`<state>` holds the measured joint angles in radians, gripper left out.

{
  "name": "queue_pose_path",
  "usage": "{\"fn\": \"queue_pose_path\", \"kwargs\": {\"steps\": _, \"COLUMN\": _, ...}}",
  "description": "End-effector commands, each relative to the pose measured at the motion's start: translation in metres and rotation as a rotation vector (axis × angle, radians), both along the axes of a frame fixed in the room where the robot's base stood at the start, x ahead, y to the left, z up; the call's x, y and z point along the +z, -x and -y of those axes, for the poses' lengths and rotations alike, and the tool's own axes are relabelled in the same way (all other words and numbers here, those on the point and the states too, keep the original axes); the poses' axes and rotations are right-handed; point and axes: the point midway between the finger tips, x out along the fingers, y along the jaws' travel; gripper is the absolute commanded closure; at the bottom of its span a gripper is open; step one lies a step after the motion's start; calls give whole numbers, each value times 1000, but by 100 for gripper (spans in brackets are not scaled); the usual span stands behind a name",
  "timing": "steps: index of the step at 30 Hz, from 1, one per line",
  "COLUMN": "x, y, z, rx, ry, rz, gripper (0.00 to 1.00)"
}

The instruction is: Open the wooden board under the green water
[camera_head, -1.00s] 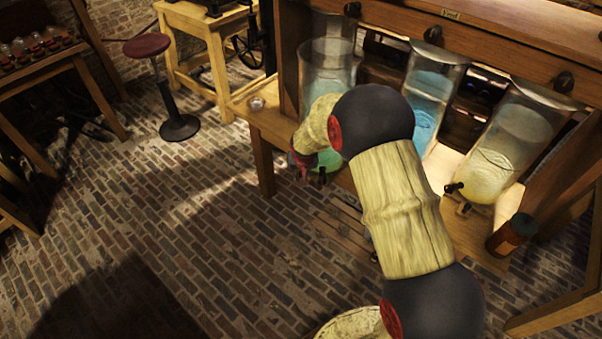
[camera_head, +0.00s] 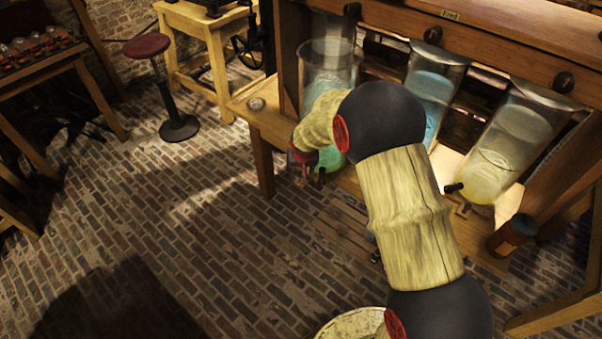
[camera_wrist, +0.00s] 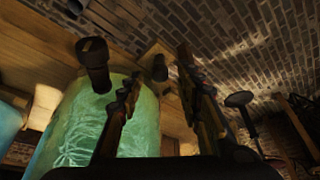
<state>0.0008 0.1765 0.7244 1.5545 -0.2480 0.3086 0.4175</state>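The glass jar of green water (camera_head: 331,160) is the leftmost of three jars; my arm covers part of it in the head view. It stands large behind the fingers in the wrist view (camera_wrist: 150,125). My gripper (camera_head: 303,160) is at its lower front, by the bench edge. In the wrist view the two fingers (camera_wrist: 160,82) are apart with nothing clearly held. A dark tap (camera_wrist: 95,62) lies left of the fingers, and a small dark peg (camera_wrist: 160,68) shows between them, contact unclear. Wooden planks (camera_wrist: 100,22) lie by the jar; I cannot tell which is the board.
A blue-water jar (camera_head: 430,95) and a yellowish jar (camera_head: 510,150) with a tap (camera_head: 453,188) stand to the right. A brown container (camera_head: 512,236) is at the far right. A round stool (camera_head: 148,46) is at the left. The brick floor (camera_head: 180,240) is open at left.

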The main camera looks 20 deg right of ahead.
Motion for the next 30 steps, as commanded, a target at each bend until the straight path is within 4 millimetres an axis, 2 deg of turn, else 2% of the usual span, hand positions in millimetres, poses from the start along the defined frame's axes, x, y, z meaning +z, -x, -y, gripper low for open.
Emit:
{"fn": "queue_pose_path", "kwargs": {"steps": 6, "x": 44, "y": 17, "z": -4, "rx": 1, "ry": 0, "rz": 3, "gripper": 64}}
{"fn": "queue_pose_path", "kwargs": {"steps": 12, "x": 73, "y": 29, "z": -6, "rx": 0, "ry": -1, "rz": 2, "gripper": 64}}
{"fn": "queue_pose_path", "kwargs": {"steps": 18, "x": 85, "y": 35, "z": -7, "rx": 1, "ry": 0, "rz": 0, "gripper": 64}}
{"fn": "queue_pose_path", "kwargs": {"steps": 30, "x": 86, "y": 35, "z": -7, "rx": 0, "ry": 0, "rz": -1, "gripper": 64}}
